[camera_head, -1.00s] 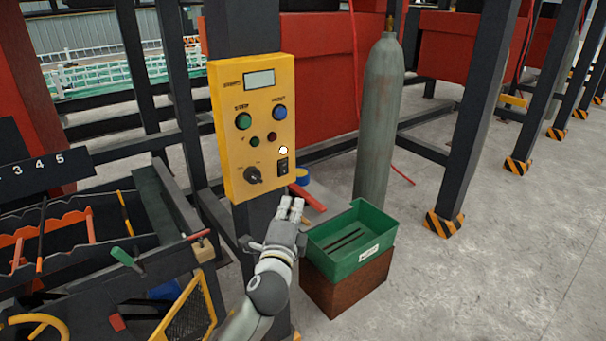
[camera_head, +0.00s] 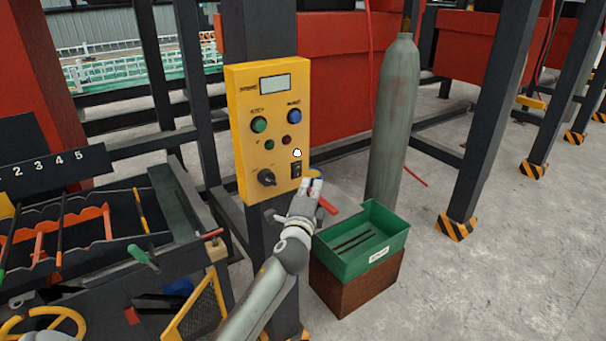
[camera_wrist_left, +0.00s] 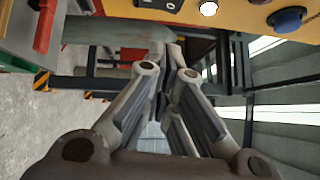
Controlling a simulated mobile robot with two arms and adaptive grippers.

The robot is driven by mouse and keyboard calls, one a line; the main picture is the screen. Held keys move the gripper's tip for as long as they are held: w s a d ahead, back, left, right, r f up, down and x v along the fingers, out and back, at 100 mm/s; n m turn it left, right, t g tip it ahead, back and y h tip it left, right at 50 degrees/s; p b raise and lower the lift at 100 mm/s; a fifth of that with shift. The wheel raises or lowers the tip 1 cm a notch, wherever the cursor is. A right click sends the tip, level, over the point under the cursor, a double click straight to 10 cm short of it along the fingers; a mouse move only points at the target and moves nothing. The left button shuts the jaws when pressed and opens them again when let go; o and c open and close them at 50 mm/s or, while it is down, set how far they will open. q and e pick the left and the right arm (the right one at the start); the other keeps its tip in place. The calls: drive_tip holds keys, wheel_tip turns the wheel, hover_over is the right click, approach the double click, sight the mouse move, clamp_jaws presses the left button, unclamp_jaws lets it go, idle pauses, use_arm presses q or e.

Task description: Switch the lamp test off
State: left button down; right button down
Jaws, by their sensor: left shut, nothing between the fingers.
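The yellow control panel (camera_head: 270,100) is on a dark post. Near its lower right is a black rocker switch (camera_head: 296,169), with a bright white lamp (camera_head: 297,152) just above it. A black rotary knob (camera_head: 267,177) is at its lower left. My left gripper (camera_head: 313,184) is shut and empty, just below and right of the rocker; I cannot tell its gap to the panel. In the left wrist view, the shut fingers (camera_wrist_left: 176,48) point toward the panel (camera_wrist_left: 240,14); the rocker (camera_wrist_left: 160,4) is partly cut off at the top edge. My right gripper is out of view.
A green bin (camera_head: 362,258) on a brown block (camera_head: 352,290) stands to the right below my gripper. A grey gas cylinder (camera_head: 393,130) stands behind it. A tool rack (camera_head: 100,225) is at the left. Open floor (camera_head: 480,290) lies to the right.

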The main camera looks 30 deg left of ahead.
sight(297, 171)
use_arm(q)
drive_tip(key=a, duration=0.1)
drive_tip(key=w+a+p, duration=0.1)
drive_tip(key=w+a, duration=0.1)
drive_tip(key=a, duration=0.1)
drive_tip(key=shift+w+r, duration=0.25)
drive_tip(key=shift+r, duration=0.05)
drive_tip(key=shift+w+a+r+p, duration=0.1)
drive_tip(key=shift+a+r+p, duration=0.1)
drive_tip(key=shift+a+p, duration=0.15)
drive_tip(key=shift+d, duration=0.1)
